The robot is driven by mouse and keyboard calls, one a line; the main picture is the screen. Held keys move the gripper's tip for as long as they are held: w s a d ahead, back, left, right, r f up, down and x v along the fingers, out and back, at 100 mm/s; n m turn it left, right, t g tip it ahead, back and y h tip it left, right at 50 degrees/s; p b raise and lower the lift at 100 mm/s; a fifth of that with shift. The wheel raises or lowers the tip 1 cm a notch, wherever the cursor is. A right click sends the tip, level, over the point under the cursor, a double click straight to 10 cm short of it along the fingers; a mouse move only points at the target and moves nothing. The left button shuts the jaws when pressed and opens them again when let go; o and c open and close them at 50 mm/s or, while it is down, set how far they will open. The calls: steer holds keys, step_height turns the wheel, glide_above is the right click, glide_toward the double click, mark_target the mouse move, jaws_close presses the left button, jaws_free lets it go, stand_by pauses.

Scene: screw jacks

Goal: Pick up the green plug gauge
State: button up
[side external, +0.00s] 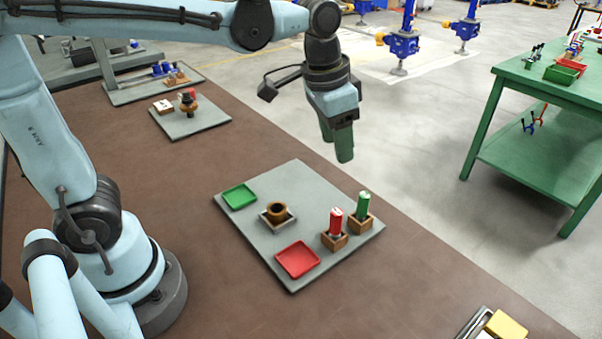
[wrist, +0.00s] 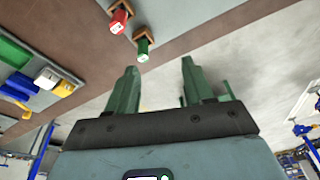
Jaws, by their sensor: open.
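The green plug gauge (side external: 363,205) stands upright in a small wooden block at the right corner of a grey board. It also shows in the wrist view (wrist: 143,46), at the upper middle, ahead of the fingers and left of the gap between them. The red plug gauge (side external: 336,220) stands beside it in its own wooden block and shows in the wrist view (wrist: 118,22). My gripper (side external: 341,158) has green fingers, points down, and hangs empty above the board's far side. In the wrist view its two fingers (wrist: 162,78) are apart with nothing between them.
The grey board (side external: 262,208) also carries a green tray (side external: 239,196), a red tray (side external: 297,259) and a brown ring (side external: 277,210) in a square holder. Another board with parts (side external: 190,125) lies further back. A yellow item (side external: 506,327) sits at the front right.

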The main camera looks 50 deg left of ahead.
mark_target(365, 194)
steer(key=w+d+g, duration=0.1)
steer(key=w+d+f+m, duration=0.1)
steer(key=d, duration=0.1)
steer(key=w+d+m+g, duration=0.1)
steer(key=w+d, duration=0.1)
steer(key=shift+f+g, duration=0.2)
steer(key=shift+g, duration=0.1)
step_height(365, 194, down, 12)
steer(key=shift+s+r, duration=0.1)
steer(key=shift+r, duration=0.05)
stand_by(0.4)
jaws_close()
